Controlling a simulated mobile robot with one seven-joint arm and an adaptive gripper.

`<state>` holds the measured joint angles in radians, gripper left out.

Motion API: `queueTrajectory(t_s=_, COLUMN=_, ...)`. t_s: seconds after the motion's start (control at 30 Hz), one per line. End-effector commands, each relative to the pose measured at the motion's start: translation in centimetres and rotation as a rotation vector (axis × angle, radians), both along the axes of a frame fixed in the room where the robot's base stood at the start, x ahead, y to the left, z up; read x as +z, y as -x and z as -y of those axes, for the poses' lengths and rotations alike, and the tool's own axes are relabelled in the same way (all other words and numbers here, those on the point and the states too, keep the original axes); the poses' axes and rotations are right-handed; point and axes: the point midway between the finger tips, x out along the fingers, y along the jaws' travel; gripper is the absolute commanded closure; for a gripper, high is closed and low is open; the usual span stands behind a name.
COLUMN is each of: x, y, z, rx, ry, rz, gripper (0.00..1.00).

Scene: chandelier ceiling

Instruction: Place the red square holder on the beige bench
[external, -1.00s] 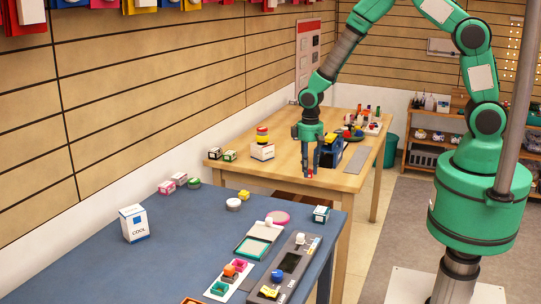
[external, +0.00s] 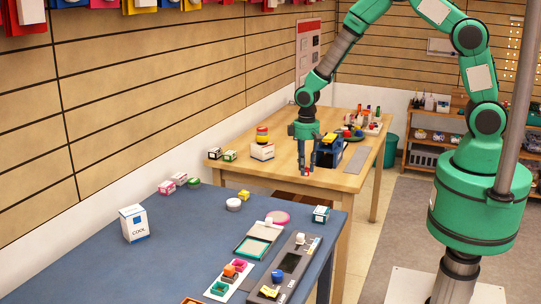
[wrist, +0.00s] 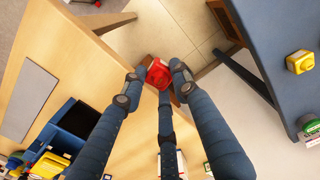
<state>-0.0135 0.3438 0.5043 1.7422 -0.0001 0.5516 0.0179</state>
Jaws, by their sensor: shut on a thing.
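The red square holder (wrist: 157,74) is between my fingertips in the wrist view. My gripper (wrist: 152,86) is shut on it. In the external view the holder is a small red spot (external: 306,170) at the tips of my downward-pointing gripper (external: 305,168), near the front edge of the beige bench. The beige bench (external: 345,183) is a light wooden table; it also shows in the wrist view (wrist: 40,75), where its edge runs close to the holder. I cannot tell how high the holder is above the bench top. My fingers hide part of it.
A white box (external: 262,151) and two small boxes stand to the left. The blue bench (external: 90,265) is in front, across a gap.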

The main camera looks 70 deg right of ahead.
Motion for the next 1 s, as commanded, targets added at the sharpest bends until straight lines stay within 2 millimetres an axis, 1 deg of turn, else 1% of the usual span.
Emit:
queueTrajectory(t_s=0.17, x=0.2, y=-1.5, z=-2.8, rx=-0.011, ry=0.000, rz=0.001, gripper=0.90)
queueTrajectory(t_s=0.27, x=0.3, y=-2.5, z=-5.2, rx=-0.022, ry=0.000, rz=0.000, gripper=0.90)
queueTrajectory(t_s=0.37, x=0.4, y=-3.7, z=-8.2, rx=-0.038, ry=0.000, rz=0.001, gripper=0.90)
queueTrajectory(t_s=0.53, x=0.7, y=-5.5, z=-14.3, rx=-0.067, ry=0.000, rz=0.001, gripper=0.90)
queueTrajectory(t_s=0.67, x=0.7, y=-6.4, z=-19.1, rx=-0.091, ry=0.000, rz=0.000, gripper=0.91)
queueTrajectory(t_s=0.7, x=0.8, y=-6.7, z=-20.6, rx=-0.099, ry=0.000, rz=0.001, gripper=0.91)
queueTrajectory(t_s=0.77, x=0.8, y=-6.9, z=-22.8, rx=-0.109, ry=0.000, rz=0.001, gripper=0.91)
queueTrajectory(t_s=0.8, x=0.8, y=-7.0, z=-24.4, rx=-0.116, ry=0.000, rz=0.001, gripper=0.91)
queueTrajectory(t_s=0.97, x=0.9, y=-7.2, z=-30.7, rx=-0.146, ry=0.000, rz=0.001, gripper=0.90)
queueTrajectory(t_s=1.0, x=0.8, y=-7.0, z=-32.3, rx=-0.152, ry=0.001, rz=0.000, gripper=0.90)
